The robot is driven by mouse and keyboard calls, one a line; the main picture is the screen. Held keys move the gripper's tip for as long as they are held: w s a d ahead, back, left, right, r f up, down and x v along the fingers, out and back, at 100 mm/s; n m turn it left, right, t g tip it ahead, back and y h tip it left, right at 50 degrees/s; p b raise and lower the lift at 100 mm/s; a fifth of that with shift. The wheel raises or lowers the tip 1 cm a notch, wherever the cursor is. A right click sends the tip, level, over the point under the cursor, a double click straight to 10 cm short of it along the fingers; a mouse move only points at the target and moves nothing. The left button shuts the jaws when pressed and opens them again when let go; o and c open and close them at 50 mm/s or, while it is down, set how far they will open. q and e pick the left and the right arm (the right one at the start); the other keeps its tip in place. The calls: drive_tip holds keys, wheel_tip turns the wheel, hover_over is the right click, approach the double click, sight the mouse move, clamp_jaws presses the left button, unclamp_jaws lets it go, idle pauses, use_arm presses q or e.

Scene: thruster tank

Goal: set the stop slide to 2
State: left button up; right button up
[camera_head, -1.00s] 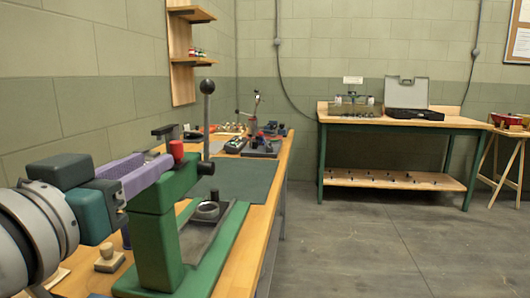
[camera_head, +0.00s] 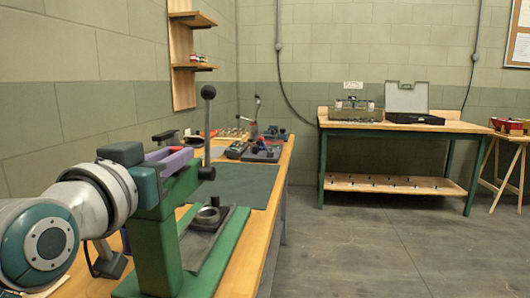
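A green press-like fixture (camera_head: 155,245) stands on the near bench, with an upright lever (camera_head: 208,125) ending in a black ball. My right gripper is out of view.
A dark green mat (camera_head: 238,184) lies behind the fixture, with small tools (camera_head: 262,148) further along the bench. A wall shelf (camera_head: 192,66) hangs above. A far table (camera_head: 400,126) holds an open black case (camera_head: 415,119).

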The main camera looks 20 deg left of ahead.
use_arm(q)
clamp_jaws()
idle(0.3)
idle(0.7)
drive_tip(key=shift+r, duration=0.15)
drive_tip(key=shift+d+r+p, duration=0.1)
drive_tip(key=shift+d+p, duration=0.2)
drive_tip(key=shift+p, duration=0.3)
drive_tip(key=shift+w+d+f, duration=0.2)
drive_tip(key=shift+d, duration=0.5)
drive_tip(key=shift+o, duration=2)
unclamp_jaws()
drive_tip(key=shift+a, duration=0.1)
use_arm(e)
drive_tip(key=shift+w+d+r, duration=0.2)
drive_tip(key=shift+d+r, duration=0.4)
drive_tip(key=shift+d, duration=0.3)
